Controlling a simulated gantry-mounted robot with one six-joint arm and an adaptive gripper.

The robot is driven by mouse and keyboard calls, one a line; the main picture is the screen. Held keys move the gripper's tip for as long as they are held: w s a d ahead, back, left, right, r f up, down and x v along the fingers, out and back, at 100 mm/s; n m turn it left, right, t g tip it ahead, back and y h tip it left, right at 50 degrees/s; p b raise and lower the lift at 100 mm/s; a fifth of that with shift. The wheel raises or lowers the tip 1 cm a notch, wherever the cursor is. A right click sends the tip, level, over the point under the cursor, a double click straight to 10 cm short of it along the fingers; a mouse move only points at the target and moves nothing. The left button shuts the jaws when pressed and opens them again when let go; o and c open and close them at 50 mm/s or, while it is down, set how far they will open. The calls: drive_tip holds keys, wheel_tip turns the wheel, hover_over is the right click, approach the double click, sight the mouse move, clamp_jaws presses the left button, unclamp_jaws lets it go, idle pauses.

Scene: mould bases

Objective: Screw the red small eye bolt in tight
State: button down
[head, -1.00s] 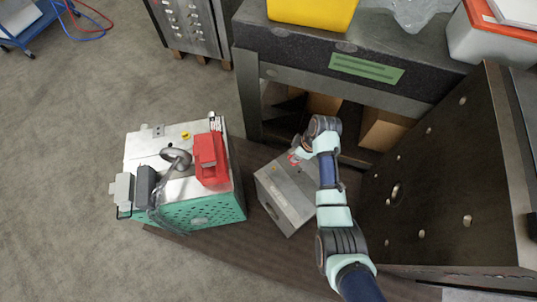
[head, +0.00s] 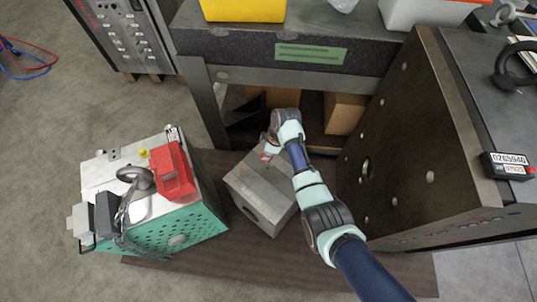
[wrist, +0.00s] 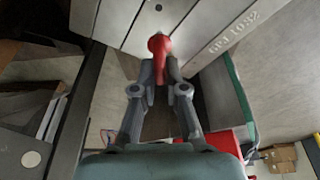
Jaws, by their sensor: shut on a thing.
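The red small eye bolt (wrist: 159,45) shows in the wrist view between my fingertips, its shank end hidden. In the head view a small red spot shows at my gripper (head: 268,151), at the far edge of the top of a small grey steel block (head: 246,184). My gripper (wrist: 160,62) is shut on the bolt, with the block's pale top face (wrist: 205,20) just beyond it. I cannot tell how deep the bolt sits in the block.
A mould with a green side (head: 190,232) and a red clamp (head: 172,172) stands left of the block. A tall dark plate (head: 415,140) with holes rises at the right. A dark bench (head: 375,55) stands behind, boxes beneath.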

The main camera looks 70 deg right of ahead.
sight(270, 159)
drive_tip(key=shift+s+f+b, duration=0.2)
drive_tip(key=shift+f+b, duration=0.1)
drive_tip(key=shift+f, duration=0.2)
wheel_tip(270, 159, down, 4)
drive_tip(key=b, duration=0.3)
drive_tip(key=shift+r+b, duration=0.25)
drive_tip(key=shift+b, duration=0.1)
drive_tip(key=shift+f, duration=0.35)
drive_tip(key=shift+s+d+f, duration=0.1)
drive_tip(key=shift+f, duration=0.4)
drive_tip(key=shift+f, duration=0.1)
idle(0.4)
drive_tip(key=shift+f+b, duration=0.4)
drive_tip(key=shift+f, duration=0.3)
